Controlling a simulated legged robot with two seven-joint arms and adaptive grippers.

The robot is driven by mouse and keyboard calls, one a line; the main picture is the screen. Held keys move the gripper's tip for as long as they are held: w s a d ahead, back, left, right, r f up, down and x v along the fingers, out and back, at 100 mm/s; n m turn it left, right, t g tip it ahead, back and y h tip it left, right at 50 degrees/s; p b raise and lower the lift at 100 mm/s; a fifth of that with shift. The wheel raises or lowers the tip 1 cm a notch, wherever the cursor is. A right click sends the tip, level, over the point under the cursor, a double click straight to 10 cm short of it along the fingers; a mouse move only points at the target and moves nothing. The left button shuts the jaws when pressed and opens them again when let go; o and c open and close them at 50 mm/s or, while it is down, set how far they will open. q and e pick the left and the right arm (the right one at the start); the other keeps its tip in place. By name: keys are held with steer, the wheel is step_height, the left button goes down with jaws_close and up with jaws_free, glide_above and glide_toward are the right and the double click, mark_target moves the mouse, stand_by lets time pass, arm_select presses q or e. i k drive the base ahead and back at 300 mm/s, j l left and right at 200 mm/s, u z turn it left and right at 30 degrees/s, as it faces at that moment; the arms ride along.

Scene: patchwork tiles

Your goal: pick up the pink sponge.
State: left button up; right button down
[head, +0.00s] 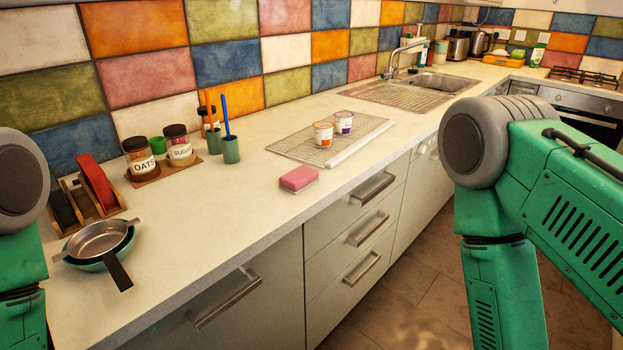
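The pink sponge (299,178) lies flat on the pale countertop (225,220), close to the front edge and just in front of the drying rack. Nothing touches or covers it. My green left arm shows at the left edge and my green right arm fills the right side of the head view. Both grippers are outside the picture, so their state is hidden.
A wire drying rack (290,146) holds two small cups (323,134) (344,122) behind the sponge. Jars (139,156), a green cup with a blue brush (231,150) and a pan (97,240) stand left. The sink (430,85) is farther right. Counter around the sponge's left is clear.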

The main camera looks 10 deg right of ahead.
mark_target(295, 181)
steer(key=z, duration=0.25)
steer(key=i+l+u, duration=0.15)
steer(key=l, duration=0.3)
steer(key=i+l+u, duration=0.15)
steer(key=l, duration=0.35)
steer(key=i+l+u, duration=0.15)
steer(key=l, duration=0.35)
steer(key=i+l+u, duration=0.15)
steer(key=l, duration=0.35)
steer(key=k, duration=0.05)
